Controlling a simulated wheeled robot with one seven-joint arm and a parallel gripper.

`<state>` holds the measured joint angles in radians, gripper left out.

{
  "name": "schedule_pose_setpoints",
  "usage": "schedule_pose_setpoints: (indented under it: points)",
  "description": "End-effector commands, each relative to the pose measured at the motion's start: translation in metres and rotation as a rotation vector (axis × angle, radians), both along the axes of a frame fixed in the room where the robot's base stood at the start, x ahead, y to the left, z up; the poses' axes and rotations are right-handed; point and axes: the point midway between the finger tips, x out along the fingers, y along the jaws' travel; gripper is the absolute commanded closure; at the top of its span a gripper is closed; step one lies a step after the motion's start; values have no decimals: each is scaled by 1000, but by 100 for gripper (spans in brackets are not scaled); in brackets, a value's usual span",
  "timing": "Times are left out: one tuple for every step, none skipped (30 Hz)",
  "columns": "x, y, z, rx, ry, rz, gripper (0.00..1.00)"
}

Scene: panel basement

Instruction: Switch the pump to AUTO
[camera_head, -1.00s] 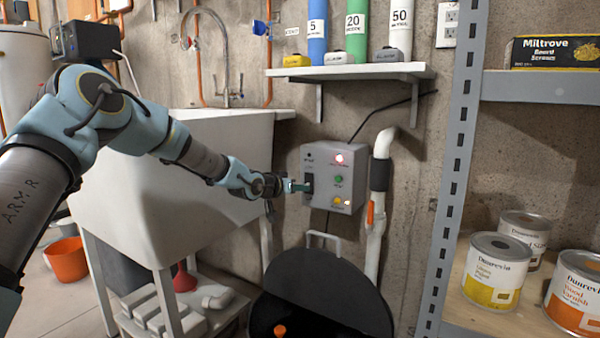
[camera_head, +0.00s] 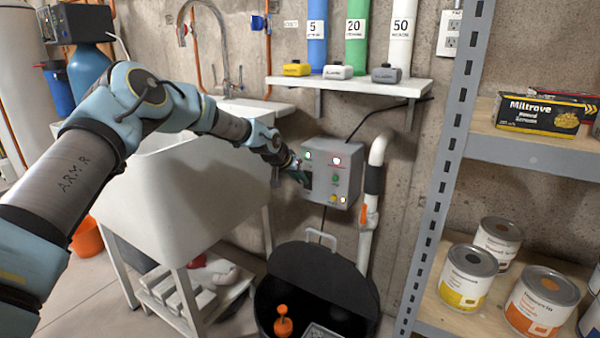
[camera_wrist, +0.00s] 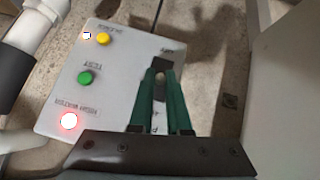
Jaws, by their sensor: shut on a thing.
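The grey pump control box (camera_head: 350,180) is on the concrete wall, below the small white shelf. My gripper (camera_head: 301,177) is at the left part of its front. In the wrist view the two green fingers (camera_wrist: 161,75) are shut on a small dark switch lever (camera_wrist: 160,70), mostly hidden between them. Labels beside the switch are partly covered; I cannot read its exact position. On the box a red lamp (camera_wrist: 69,121) glows, with a green button (camera_wrist: 85,77) and a yellow button (camera_wrist: 103,40) above it. A small lamp (camera_wrist: 87,35) beside the yellow button is lit.
A black sump pit with a raised lid (camera_head: 325,275) lies below the box. A white pipe (camera_head: 371,200) runs close to its right. A white utility sink (camera_head: 185,190) stands left, and a metal shelf with paint cans (camera_head: 468,277) stands right.

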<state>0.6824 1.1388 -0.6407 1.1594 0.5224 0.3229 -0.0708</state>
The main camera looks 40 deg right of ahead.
Motion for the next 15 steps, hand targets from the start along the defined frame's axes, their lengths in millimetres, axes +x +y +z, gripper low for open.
schedule_pose_setpoints:
  points:
    - [0,0,2,13,3,-1,100]
    - [0,-1,3,18,4,-1,100]
    - [0,-1,2,26,6,-1,100]
    - [0,-1,2,30,7,-1,100]
    - [0,-1,2,34,8,-1,100]
    - [0,-1,2,37,10,-1,100]
    - [0,-1,1,39,10,0,100]
    - [0,-1,1,41,11,-1,100]
    - [0,-1,1,43,10,0,100]
    - [0,-1,1,43,11,-1,100]
    - [0,-1,1,43,11,-1,100]
    - [0,-1,1,43,11,-1,100]
    - [0,-1,1,43,11,-1,100]
    - [0,-1,1,43,11,-1,100]
    - [0,-1,1,43,11,-1,100]
